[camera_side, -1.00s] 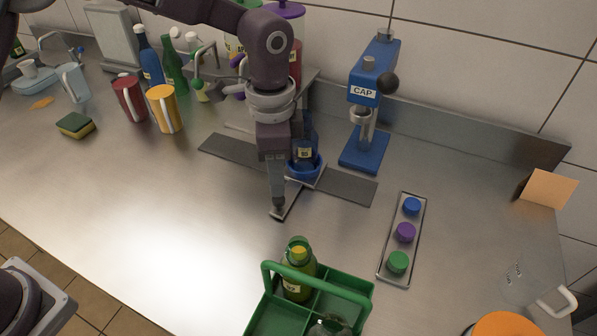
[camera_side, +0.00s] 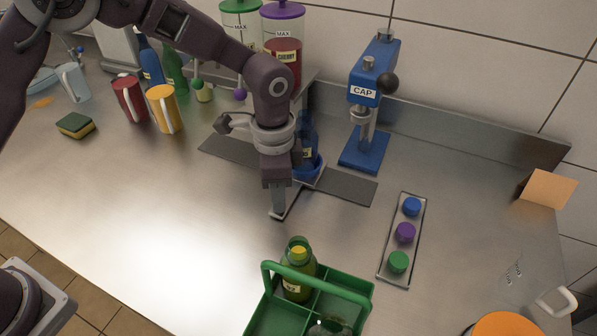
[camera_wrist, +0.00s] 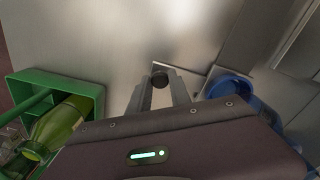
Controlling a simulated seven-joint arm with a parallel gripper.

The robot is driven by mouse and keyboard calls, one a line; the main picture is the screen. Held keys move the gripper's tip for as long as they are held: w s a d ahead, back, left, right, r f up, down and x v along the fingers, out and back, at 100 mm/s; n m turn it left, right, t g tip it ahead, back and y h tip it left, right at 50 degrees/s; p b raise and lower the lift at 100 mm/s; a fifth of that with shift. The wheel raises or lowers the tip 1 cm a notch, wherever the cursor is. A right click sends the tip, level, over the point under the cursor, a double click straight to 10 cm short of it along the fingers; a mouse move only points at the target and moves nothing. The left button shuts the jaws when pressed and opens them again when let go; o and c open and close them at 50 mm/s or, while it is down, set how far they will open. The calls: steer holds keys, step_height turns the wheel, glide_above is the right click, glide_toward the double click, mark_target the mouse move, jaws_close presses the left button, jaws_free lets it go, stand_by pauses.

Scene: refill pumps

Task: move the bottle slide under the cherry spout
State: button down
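The bottle slide (camera_side: 282,211) is a flat metal plate with a blue ring holder (camera_side: 308,172), sitting across a dark grey rail (camera_side: 352,187). A blue-tinted bottle (camera_side: 306,147) stands upright in the ring, partly hidden by my arm. In the wrist view, a dark round knob (camera_wrist: 159,78) shows at the slide's front end. My gripper (camera_side: 278,206) points down at this end, with its fingertips (camera_wrist: 160,84) on either side of the knob. Whether they press on it is unclear. The cherry tank (camera_side: 284,50) has a purple lid; its spout, with a purple ball (camera_side: 240,94), is left of the slide.
A blue cap press (camera_side: 364,150) stands right of the slide. A tray of caps (camera_side: 386,276) lies further right. A green crate (camera_side: 355,283) with a green bottle (camera_side: 297,282) stands in front. Red (camera_side: 127,99) and yellow (camera_side: 163,108) pitchers are left. The counter front-left is clear.

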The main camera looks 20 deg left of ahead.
steer(key=shift+a, duration=4.8)
steer(key=c, duration=1.1)
jaws_free()
